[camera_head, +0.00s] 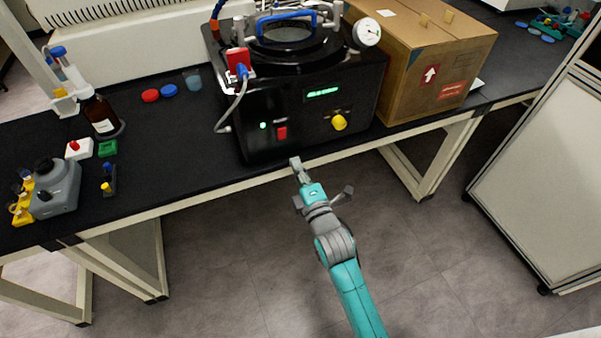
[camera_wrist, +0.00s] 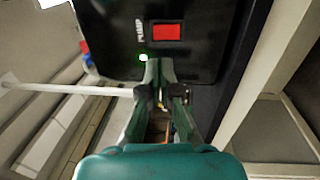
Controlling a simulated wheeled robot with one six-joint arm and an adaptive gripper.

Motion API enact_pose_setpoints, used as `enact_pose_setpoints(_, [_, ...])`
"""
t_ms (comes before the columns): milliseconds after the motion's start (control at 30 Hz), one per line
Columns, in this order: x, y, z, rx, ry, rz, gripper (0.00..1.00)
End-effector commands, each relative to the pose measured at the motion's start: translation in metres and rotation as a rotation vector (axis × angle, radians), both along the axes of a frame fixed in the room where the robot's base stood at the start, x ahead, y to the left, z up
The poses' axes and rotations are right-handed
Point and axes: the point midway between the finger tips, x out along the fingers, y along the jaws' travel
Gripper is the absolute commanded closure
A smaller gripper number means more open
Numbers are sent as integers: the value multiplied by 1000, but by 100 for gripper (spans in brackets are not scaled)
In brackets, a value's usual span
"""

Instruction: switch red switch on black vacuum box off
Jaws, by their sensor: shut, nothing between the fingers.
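The black vacuum box (camera_head: 310,104) stands on the black bench top, with a round chamber and a gauge on top. Its front has a red switch (camera_head: 282,133), a lit green light beside it, a green display and a yellow knob. In the wrist view the red switch (camera_wrist: 166,32) is near the top, under no cover, next to the word PUMP. My gripper (camera_head: 295,162) is shut and empty, just in front of the bench's front edge and below the switch in the picture. Its fingertips (camera_wrist: 159,64) point at the box front, below the switch, apparently not touching it.
A cardboard box (camera_head: 436,62) stands right of the vacuum box. A brown bottle (camera_head: 102,117), a grey jug (camera_head: 57,187) and small items stand on the bench at left. The bench's front edge (camera_head: 200,197) runs close by my gripper. The floor in front is clear.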

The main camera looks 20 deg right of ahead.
Motion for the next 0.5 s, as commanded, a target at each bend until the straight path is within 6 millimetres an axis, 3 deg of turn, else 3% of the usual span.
enact_pose_setpoints(300, [54,0,8,1,-3,0,100])
enact_pose_setpoints(500, [79,0,10,0,-1,-1,100])
